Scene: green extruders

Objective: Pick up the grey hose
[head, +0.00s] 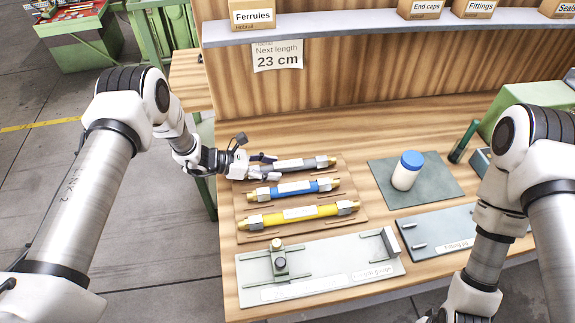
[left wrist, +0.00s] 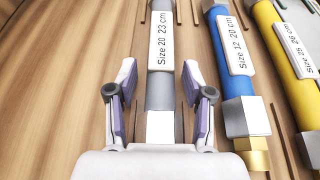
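The grey hose (head: 290,165) lies on a wooden board, at the back of three hoses, with metal end fittings. In the left wrist view the grey hose (left wrist: 160,92) runs lengthwise between my fingers, with a label reading "Size 20 23 cm". My left gripper (head: 264,165) is at the hose's left end. In the left wrist view my left gripper (left wrist: 158,85) is open, one finger on each side of the hose, with gaps showing. The palm hides the near end. My right arm is at the lower right; its fingers are outside the picture.
A blue hose (head: 295,188) and a yellow hose (head: 300,214) lie in front on the board (head: 240,237). The blue one is close to my finger. A grey gauge plate (head: 320,288) is nearer. A blue-capped white bottle (head: 406,172) stands right. A sign (head: 278,56) reads "Next length 23 cm".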

